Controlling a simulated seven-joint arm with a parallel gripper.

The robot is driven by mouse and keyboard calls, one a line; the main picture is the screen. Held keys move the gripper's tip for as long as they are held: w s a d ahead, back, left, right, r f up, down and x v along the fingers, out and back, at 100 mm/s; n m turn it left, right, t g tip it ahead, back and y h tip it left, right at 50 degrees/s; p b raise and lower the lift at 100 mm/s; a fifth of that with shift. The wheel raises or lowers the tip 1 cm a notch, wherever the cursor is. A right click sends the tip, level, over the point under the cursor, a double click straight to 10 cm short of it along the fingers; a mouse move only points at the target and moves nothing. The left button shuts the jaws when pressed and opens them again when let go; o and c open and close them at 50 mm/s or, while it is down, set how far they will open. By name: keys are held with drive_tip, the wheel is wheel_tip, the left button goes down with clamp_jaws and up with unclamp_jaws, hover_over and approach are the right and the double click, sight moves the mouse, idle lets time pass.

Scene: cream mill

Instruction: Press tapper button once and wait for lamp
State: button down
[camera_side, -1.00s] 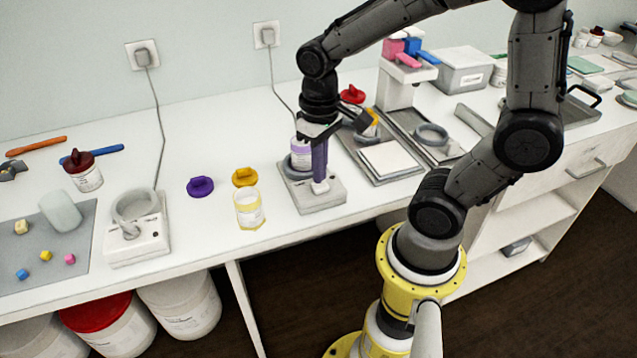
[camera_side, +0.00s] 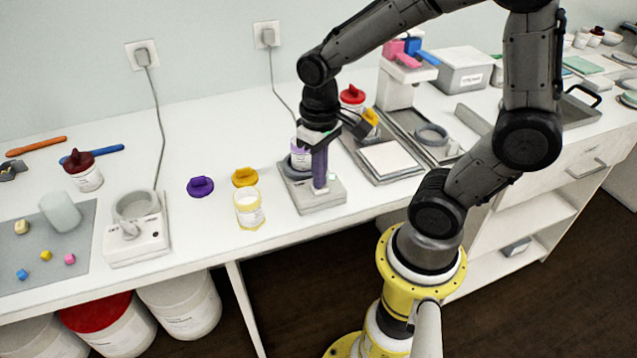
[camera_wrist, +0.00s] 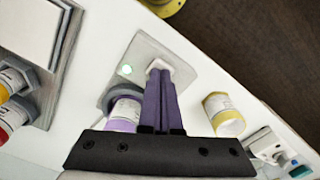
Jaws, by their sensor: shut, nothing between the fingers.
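The tapper (camera_side: 322,203) is a grey box on the bench, with a ring at its back holding a jar with a white label and pale purple contents (camera_side: 300,154). My gripper (camera_side: 320,186), with purple fingers, is shut and empty, pointing down at the white tapper button (camera_wrist: 157,66). The fingertips are at the button and appear to touch it; they hide part of it. The glow also shows faintly in the side view (camera_side: 333,175).
An open jar with a yellow-banded label (camera_side: 248,208) stands left of the tapper, near purple (camera_side: 200,187) and yellow (camera_side: 245,177) lids. A tray with a white slab (camera_side: 389,160) lies to the right. A white device with a ring (camera_side: 137,235) stands further left.

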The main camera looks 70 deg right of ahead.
wheel_tip(320, 180, up, 7)
idle(0.8)
drive_tip(key=shift+r, duration=0.1)
idle(0.4)
drive_tip(key=s+a+r+n+t, duration=0.2)
drive_tip(key=s+r+n+t, duration=0.1)
drive_tip(key=s+r+t, duration=0.1)
drive_tip(key=shift+s+a+t, duration=0.4)
drive_tip(key=shift+s+t, duration=0.4)
drive_tip(key=shift+s, duration=0.35)
